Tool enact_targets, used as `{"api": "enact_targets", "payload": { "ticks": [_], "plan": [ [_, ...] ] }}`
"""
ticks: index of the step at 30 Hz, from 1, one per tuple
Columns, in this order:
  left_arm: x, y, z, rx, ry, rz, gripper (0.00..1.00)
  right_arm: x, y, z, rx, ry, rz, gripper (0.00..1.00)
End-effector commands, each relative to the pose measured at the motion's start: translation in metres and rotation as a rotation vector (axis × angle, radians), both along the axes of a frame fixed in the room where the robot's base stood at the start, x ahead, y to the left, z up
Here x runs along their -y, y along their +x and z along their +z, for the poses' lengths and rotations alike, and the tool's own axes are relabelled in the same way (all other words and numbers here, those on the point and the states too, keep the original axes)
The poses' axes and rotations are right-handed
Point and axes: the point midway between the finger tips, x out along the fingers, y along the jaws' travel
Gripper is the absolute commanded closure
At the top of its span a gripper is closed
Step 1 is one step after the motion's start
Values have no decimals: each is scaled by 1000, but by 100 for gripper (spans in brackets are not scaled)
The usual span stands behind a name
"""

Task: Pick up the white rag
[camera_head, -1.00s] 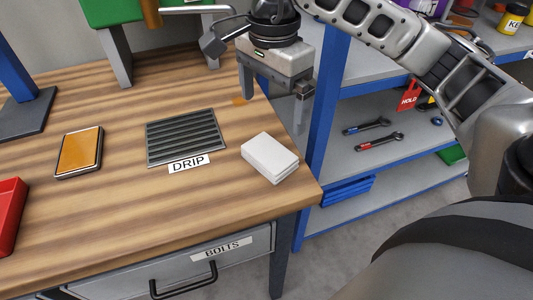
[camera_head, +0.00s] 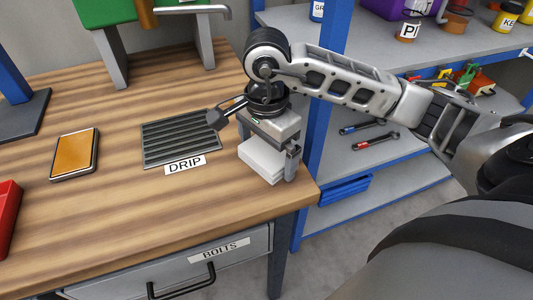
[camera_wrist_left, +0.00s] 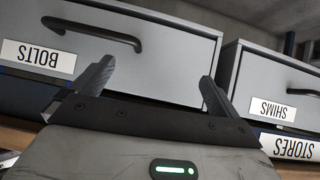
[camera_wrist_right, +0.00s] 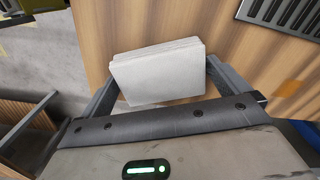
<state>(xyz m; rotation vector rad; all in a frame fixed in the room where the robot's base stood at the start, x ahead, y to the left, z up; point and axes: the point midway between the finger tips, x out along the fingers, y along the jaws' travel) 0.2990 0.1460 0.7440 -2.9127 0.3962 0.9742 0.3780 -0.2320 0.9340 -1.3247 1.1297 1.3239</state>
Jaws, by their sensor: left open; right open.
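The white rag (camera_head: 262,163) is a folded stack near the front right corner of the wooden workbench (camera_head: 110,215). My right gripper (camera_head: 266,160) is open just above the rag and hides its back part in the head view. In the right wrist view the rag (camera_wrist_right: 158,72) lies between the two spread fingers of the right gripper (camera_wrist_right: 161,88), with the bench edge to its left. I cannot tell whether the fingers touch it. My left gripper (camera_wrist_left: 150,80) is open and empty, facing the drawer marked BOLTS (camera_wrist_left: 150,50); it is not in the head view.
A slotted drip grate (camera_head: 180,137) with a DRIP label lies left of the rag. An orange-topped pad (camera_head: 75,154) and a red tray (camera_head: 8,218) are further left. A blue-framed shelf (camera_head: 350,170) with wrenches stands right of the bench.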

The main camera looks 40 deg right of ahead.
Motion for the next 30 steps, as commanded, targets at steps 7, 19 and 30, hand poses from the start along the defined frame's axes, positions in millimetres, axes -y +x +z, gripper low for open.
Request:
{"api": "enact_targets", "payload": {
  "ticks": [7,19,30],
  "plan": [
    [0,0,0,0,0,1,0,0,0,0,0,0,0,32],
    [1,2,4,10,-9,7,0,0,1,6,1,0,-1,36],
    [1,2,10,10,-9,6,0,-29,-10,74,12,0,8,36]
  ]
}}
